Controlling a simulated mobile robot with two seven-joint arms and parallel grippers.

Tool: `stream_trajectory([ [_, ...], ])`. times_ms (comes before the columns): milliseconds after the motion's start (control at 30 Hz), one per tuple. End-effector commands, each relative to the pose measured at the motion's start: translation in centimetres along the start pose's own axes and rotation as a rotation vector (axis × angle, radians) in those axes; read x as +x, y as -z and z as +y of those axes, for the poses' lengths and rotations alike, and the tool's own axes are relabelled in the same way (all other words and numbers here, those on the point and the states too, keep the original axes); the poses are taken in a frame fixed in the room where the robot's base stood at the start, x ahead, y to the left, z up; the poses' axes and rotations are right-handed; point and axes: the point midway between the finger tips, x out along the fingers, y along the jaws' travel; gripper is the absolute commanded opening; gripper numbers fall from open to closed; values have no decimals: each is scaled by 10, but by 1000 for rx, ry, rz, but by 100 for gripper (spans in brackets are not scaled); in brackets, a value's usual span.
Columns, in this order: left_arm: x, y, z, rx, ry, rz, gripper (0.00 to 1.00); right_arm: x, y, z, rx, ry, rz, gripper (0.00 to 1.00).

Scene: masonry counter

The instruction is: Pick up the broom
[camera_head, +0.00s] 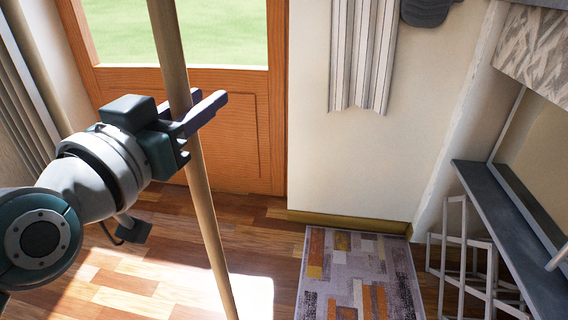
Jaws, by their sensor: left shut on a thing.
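The broom shows as a long tan wooden handle (206,205) in the head view, running from the top edge down to the bottom edge, slightly tilted. Its head is out of view below. My left gripper (196,113) comes in from the left and is shut on the handle in its upper visible part. The two dark fingers lie around the handle. My right gripper is not in view.
A wooden door (242,127) with a glass pane stands behind the handle. A patterned rug (318,270) lies on the wood floor (150,255). A white wire rack (464,240) and a dark counter (520,250) are on the right. A striped cloth (361,55) hangs on the wall.

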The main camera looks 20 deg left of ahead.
Motion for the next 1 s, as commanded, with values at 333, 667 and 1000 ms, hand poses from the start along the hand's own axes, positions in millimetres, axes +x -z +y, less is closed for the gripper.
stream_trajectory([
  [333, 0, 0, 0, 0, 0, 0, 0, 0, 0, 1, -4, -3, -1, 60],
  [667, 0, 3, 0, 0, 1, 6, 0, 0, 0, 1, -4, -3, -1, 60],
  [1000, 0, 40, 0, 0, 2, 9, 0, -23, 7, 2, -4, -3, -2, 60],
])
